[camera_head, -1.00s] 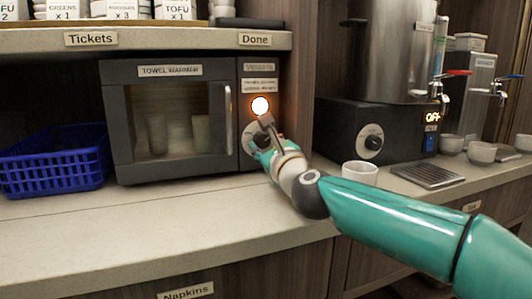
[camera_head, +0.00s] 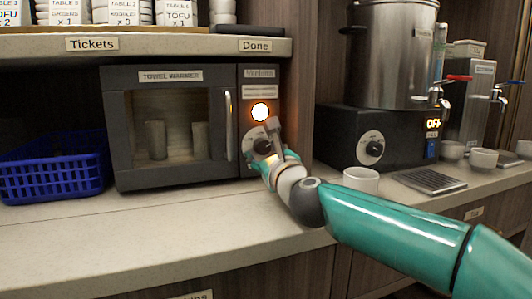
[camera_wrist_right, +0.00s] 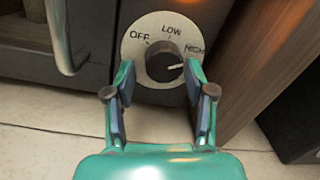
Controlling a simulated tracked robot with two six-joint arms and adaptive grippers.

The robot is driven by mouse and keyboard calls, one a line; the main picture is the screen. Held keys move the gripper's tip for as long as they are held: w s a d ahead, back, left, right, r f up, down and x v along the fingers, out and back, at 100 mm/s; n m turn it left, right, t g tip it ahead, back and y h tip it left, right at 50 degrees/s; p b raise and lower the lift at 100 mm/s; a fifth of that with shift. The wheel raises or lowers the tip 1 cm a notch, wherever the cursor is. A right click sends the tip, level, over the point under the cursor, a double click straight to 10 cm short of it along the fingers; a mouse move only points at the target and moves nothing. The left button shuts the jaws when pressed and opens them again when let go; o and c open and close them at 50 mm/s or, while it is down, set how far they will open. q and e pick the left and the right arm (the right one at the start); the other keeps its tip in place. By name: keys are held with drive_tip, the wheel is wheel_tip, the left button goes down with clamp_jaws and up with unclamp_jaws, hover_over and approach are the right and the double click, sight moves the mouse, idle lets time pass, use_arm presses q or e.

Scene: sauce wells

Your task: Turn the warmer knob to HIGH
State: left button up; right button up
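The warmer knob (camera_wrist_right: 164,62) is a dark round knob on a pale dial (camera_wrist_right: 135,47) marked OFF, LOW and HIGH. Its white pointer line points right, slightly below the HIGH mark. In the head view the knob (camera_head: 262,145) sits on the right panel of the grey towel warmer (camera_head: 170,78), under a lit orange-white lamp (camera_head: 260,112). My right gripper (camera_wrist_right: 160,78) is open, with its fingertips on either side of the knob's lower part and gaps visible. In the head view my right gripper (camera_head: 262,163) is just below the knob. My left gripper is out of view.
The warmer's door handle (camera_head: 229,124) is left of the knob. A wooden post (camera_head: 298,80) stands to the right. A white cup (camera_head: 360,180) is near my right arm, and a blue basket (camera_head: 55,165) stands left. The front counter is clear.

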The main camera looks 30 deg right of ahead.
drive_tip(key=shift+s+r, duration=0.1)
drive_tip(key=shift+r, duration=0.15)
drive_tip(key=shift+s, duration=0.2)
drive_tip(key=v, duration=1.1)
drive_tip(key=shift+s+a+f, duration=0.15)
drive_tip(key=shift+s+a, duration=0.05)
drive_tip(key=shift+s, duration=0.05)
